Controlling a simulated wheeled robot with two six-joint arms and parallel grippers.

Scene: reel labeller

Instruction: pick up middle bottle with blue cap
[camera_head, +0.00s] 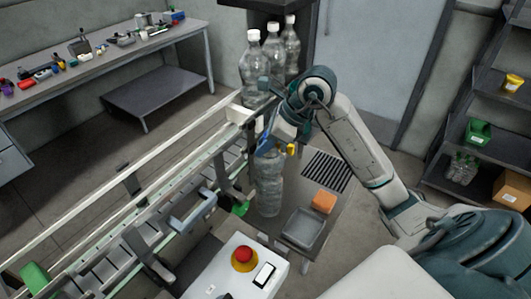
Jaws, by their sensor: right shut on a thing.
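My right gripper (271,143) comes in from the right and points down over the small grey table. It is shut on the top of a clear plastic bottle (268,188), which is upright beside the conveyor. The gripper covers the bottle's neck and cap, so I cannot tell the cap's colour. Three more clear bottles with white caps stand at the back: a left one (254,75), a middle one (273,45) and a right one (291,45). No blue cap shows clearly. My left gripper is not in view.
The conveyor (180,190) with rails runs along the left. The small table holds a grey tray (302,228), an orange block (323,202) and a black slotted mat (328,170). A red stop button (244,254) is in front. Shelves (500,145) stand at right.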

